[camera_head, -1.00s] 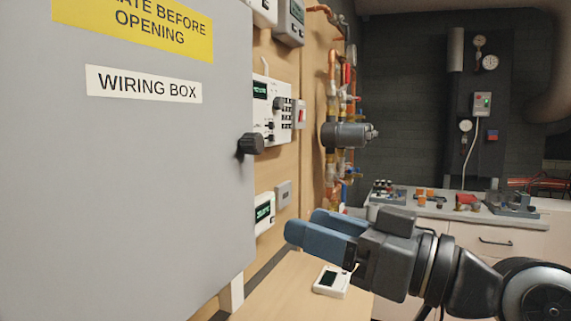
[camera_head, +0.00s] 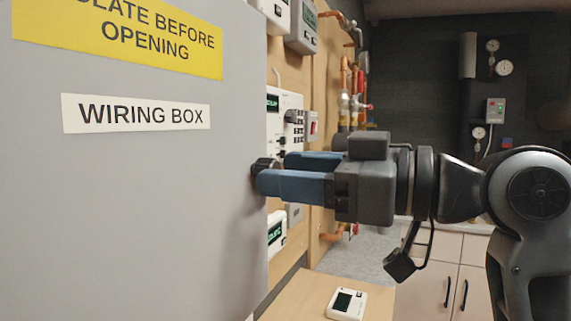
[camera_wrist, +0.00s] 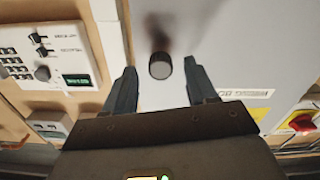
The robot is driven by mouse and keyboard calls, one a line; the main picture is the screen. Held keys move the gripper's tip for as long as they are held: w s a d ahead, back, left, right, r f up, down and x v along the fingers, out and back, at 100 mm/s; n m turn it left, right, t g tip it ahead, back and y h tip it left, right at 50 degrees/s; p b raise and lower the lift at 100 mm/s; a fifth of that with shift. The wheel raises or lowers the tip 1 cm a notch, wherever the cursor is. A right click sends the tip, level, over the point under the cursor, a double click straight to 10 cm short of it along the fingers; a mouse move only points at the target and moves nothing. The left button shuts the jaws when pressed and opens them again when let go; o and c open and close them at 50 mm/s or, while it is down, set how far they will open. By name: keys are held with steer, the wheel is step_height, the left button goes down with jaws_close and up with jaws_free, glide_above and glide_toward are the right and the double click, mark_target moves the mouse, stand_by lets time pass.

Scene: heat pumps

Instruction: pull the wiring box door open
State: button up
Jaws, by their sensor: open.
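The wiring box door (camera_head: 130,220) is a large grey panel filling the left of the head view, with a yellow warning label and a white "WIRING BOX" label. It looks shut. Its dark round knob (camera_head: 264,166) sits near the door's right edge, partly behind my fingers. My gripper (camera_head: 272,172) has blue fingers that are open and level with the knob. In the wrist view the knob (camera_wrist: 160,66) shows between and just beyond the open fingertips (camera_wrist: 160,75). I cannot tell from the views whether a finger touches it.
A wooden board behind the door carries a white controller (camera_head: 285,120), other displays and copper pipes (camera_head: 345,90). A small white device (camera_head: 347,303) lies on the wooden surface below. White cabinets (camera_head: 450,270) stand at the back right.

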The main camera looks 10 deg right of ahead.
steer(key=shift+w+a, duration=0.4)
steer(key=shift+a, duration=0.2)
jaws_close()
stand_by(0.3)
